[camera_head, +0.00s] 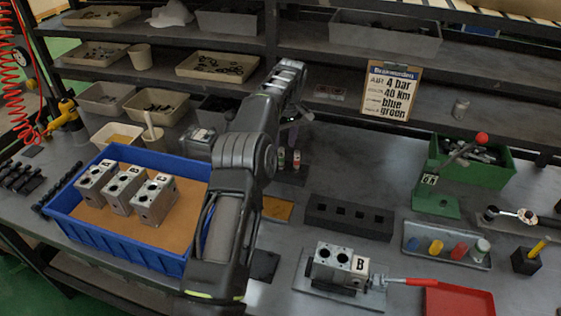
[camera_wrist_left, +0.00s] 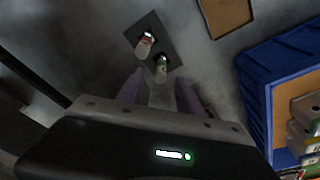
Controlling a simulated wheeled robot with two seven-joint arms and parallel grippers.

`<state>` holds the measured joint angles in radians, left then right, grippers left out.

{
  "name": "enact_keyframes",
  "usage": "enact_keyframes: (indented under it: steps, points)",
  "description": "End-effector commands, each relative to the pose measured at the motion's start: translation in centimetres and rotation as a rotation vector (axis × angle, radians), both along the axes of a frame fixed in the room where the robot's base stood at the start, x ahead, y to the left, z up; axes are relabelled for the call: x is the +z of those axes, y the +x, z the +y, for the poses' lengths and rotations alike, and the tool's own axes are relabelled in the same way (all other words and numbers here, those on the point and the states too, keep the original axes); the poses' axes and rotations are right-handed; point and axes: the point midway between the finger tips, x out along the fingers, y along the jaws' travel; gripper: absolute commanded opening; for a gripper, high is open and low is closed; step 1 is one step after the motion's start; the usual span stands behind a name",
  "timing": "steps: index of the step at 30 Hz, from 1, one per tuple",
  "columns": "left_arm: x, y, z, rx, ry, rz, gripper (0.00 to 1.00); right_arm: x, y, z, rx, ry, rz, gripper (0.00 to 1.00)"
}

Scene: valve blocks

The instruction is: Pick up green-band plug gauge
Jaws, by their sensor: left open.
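The green-band plug gauge (camera_wrist_left: 161,68) stands in a dark holder in the left wrist view, beside a red-band plug gauge (camera_wrist_left: 145,43). In the head view the green-band gauge (camera_head: 281,158) is on the left and the red-band gauge (camera_head: 296,159) on the right, on the bench behind my left arm. My left gripper (camera_wrist_left: 159,90) is open and empty, its two fingers pointing toward the green-band gauge, which appears just beyond the fingertips, apart from them. In the head view the gripper is mostly hidden by its wrist. My right gripper is not in view.
A blue crate (camera_head: 122,253) with several metal valve blocks stands left of my arm. A black block with square holes (camera_head: 348,216) lies to the right. A valve block marked B (camera_head: 340,264) sits in a fixture at the front. Shelves with bins rise behind.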

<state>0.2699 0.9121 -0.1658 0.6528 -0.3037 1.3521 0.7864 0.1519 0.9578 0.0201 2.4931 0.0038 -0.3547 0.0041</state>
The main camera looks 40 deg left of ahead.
Motion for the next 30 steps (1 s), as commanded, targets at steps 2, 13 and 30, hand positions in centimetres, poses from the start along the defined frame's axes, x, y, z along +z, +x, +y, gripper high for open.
enact_keyframes:
  steps: [2,13,30]
  points:
    - [-0.2,0.0,0.0,-0.001,0.0,0.0,0.43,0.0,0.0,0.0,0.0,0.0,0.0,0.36]
    - [-2.6,0.2,0.4,-0.001,0.0,-0.001,0.43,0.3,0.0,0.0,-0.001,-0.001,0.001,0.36]
    - [-6.8,0.4,1.3,-0.001,-0.002,0.001,0.43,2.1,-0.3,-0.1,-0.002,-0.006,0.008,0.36]
